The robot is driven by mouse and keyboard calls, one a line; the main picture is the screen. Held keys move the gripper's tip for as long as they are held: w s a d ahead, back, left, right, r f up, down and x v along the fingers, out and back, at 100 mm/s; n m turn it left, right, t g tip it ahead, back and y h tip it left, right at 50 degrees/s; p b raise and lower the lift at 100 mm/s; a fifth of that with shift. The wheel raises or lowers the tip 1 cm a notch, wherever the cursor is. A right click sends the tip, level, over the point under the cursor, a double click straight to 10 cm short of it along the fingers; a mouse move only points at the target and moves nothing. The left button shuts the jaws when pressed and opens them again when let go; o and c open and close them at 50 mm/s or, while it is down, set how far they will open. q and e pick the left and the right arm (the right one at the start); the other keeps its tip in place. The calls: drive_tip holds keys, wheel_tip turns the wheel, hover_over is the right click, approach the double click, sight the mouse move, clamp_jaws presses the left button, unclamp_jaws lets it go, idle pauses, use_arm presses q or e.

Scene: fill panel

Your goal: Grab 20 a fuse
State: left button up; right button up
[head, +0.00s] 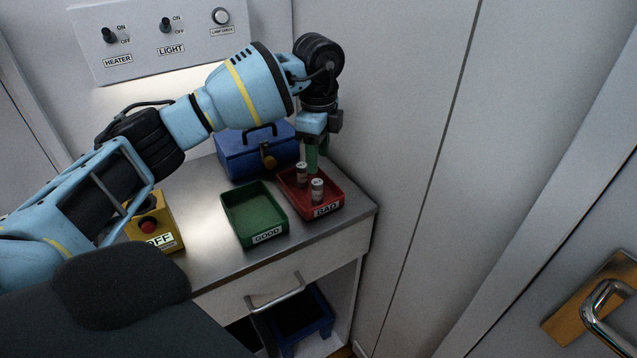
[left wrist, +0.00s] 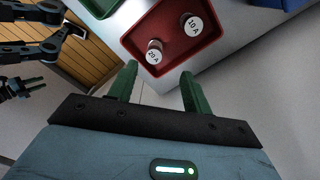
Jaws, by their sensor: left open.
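The fuse marked 20 A (left wrist: 154,57) stands upright in the red tray labelled BAD (head: 334,207). It appears to be the front fuse in the head view (head: 317,190). A second upright fuse, marked 10 A (left wrist: 193,25), stands behind it in the same red tray (left wrist: 152,68). My left gripper (head: 315,160) points down at the tray's back right side. Its green fingers (left wrist: 158,92) are open and empty, just short of the 20 A fuse in the left wrist view. Dark jointed parts at that view's left edge may be my right arm; its jaws are unclear.
An empty green tray labelled GOOD (head: 262,231) stands left of the red tray. A blue toolbox (head: 235,160) stands behind them. A yellow box with a red button (head: 148,226) is at the left. A wall (head: 400,120) rises close on the right.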

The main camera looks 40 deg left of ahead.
sight(317, 182)
use_arm(q)
drive_tip(key=shift+s+d+f, duration=0.1)
drive_tip(key=shift+s, duration=0.05)
drive_tip(key=shift+f, duration=1.2)
drive_tip(key=shift+s+d+f, duration=0.1)
drive_tip(key=shift+s+f, duration=0.05)
drive_tip(key=shift+f, duration=1.15)
drive_tip(key=shift+s+f, duration=0.15)
drive_tip(key=shift+f, duration=1.1)
clamp_jaws()
